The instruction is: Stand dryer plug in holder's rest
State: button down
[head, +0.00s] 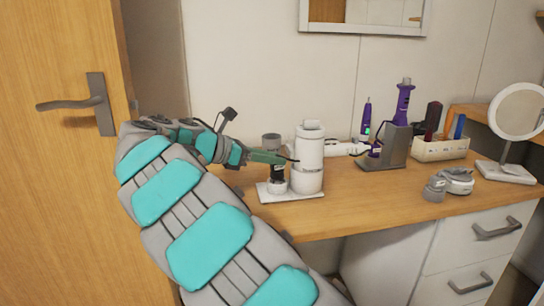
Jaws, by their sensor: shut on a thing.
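My gripper (284,158) reaches in from the left, its fingers shut on a dark upright piece with a grey top (271,141), which I take to be the dryer plug. The plug is over or in the small round rest at the left of the white holder (300,193); the fingers partly hide it, and I cannot tell whether it touches the rest. A tall white cylinder (309,160) stands on the same base, just right of the plug. A dark cord shows near the fingertips.
A grey stand (385,148) with purple tools (404,103) is behind right. A white bar-like thing (343,148) lies behind the holder. The front tabletop (370,205) is clear.

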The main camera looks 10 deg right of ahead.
jog(key=shift+f, duration=0.4)
jog(key=c, duration=0.5)
grip_release()
jog(key=shift+c, duration=0.2)
jog(key=v, duration=0.7)
jog(key=shift+a, duration=0.35)
jog(key=shift+r, duration=0.1)
jog(key=shift+c, duration=0.2)
